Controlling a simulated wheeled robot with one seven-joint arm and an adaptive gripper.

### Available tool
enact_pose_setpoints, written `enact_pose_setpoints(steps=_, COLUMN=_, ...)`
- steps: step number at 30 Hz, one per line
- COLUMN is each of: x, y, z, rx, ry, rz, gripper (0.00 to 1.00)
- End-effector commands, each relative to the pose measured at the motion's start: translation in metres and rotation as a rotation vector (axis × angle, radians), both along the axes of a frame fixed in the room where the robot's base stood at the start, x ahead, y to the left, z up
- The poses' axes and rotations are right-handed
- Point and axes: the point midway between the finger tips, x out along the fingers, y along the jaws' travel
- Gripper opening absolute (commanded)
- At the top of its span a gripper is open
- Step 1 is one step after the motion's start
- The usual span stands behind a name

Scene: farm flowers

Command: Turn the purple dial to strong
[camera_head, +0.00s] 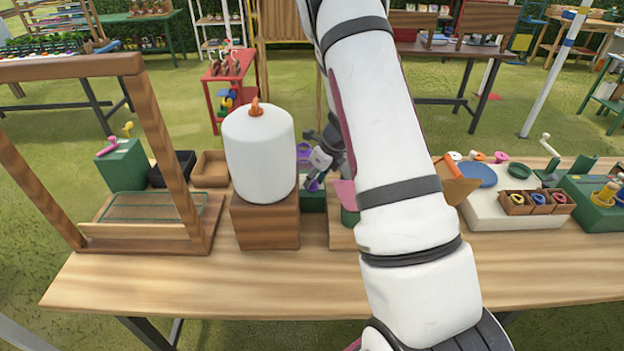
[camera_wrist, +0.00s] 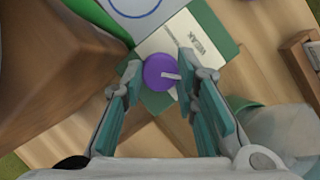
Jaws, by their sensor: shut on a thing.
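The purple dial (camera_wrist: 157,66) sits on a pale label plate (camera_wrist: 185,42) on a green box (camera_wrist: 218,28) in the wrist view. A white pointer mark on the dial points right. In the head view my gripper (camera_head: 316,176) reaches down at the green box (camera_head: 312,201), behind the wooden block; the dial is mostly hidden there.
A white tank with an orange top (camera_head: 260,150) stands on a wooden block (camera_head: 265,222) just left of my gripper. A wooden frame (camera_head: 150,230) is farther left. A pink and green item (camera_head: 347,200) is close on the right. The table's front strip (camera_head: 230,285) is clear.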

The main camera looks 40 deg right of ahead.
Motion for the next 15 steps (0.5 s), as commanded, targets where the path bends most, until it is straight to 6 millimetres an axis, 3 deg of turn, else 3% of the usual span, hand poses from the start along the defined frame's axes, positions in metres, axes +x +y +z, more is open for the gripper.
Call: enact_pose_setpoints(steps=15, x=0.0038, y=-0.0034, z=-0.0018, rx=0.0, ry=-0.001, rz=0.487, gripper=0.0)
